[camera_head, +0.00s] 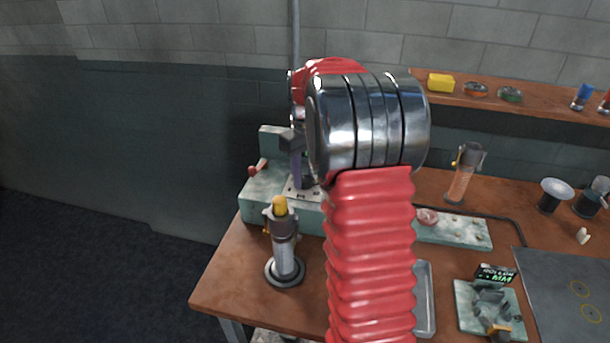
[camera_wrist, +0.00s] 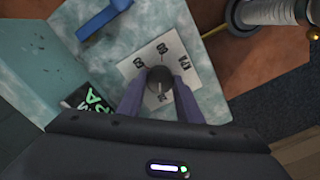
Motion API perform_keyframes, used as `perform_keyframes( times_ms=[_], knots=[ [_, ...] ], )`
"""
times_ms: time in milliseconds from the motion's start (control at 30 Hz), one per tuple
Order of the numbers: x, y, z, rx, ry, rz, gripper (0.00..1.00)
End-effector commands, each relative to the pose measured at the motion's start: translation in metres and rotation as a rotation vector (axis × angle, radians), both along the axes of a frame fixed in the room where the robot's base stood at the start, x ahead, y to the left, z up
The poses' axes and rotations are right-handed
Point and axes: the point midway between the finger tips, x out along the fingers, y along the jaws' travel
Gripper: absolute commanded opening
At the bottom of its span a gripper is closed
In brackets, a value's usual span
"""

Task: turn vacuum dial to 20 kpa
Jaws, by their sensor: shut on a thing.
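The vacuum dial's dark round knob (camera_wrist: 160,82) stands on a white scale plate (camera_wrist: 152,56) in the wrist view. My gripper (camera_wrist: 159,92) has its two purple fingers on either side of the knob, shut on it. The printed marks around the knob are rotated and too small to read surely, and I cannot tell the dial's setting. In the head view my gripper (camera_head: 297,170) points down at the plate (camera_head: 303,194) on the pale green marbled unit (camera_head: 258,208). The knob is hidden there, and my red arm covers part of the unit.
A green-lit display (camera_wrist: 92,100) sits left of the plate, and a blue lever (camera_wrist: 103,20) is beyond it. A yellow-capped glass cylinder (camera_head: 284,250) stands in front of the unit. A metal tray (camera_head: 424,300) lies to the right, partly hidden by my arm.

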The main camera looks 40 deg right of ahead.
Motion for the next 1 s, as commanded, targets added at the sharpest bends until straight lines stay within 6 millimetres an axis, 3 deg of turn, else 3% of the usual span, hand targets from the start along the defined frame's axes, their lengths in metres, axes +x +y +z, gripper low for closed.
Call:
perform_keyframes(
  times_ms=[500, 533, 767, 1000],
  knots=[
    [0.0007, -0.001, 0.0008, -0.003, -0.003, 0.025, 0.1],
    [0.0007, -0.001, 0.0008, -0.003, -0.003, 0.024, 0.34],
    [0.0003, -0.0007, 0.0005, -0.002, -0.002, 0.024, 0.5],
    [0.0001, -0.0005, 0.0005, -0.001, -0.001, 0.024, 0.51]
  ],
)
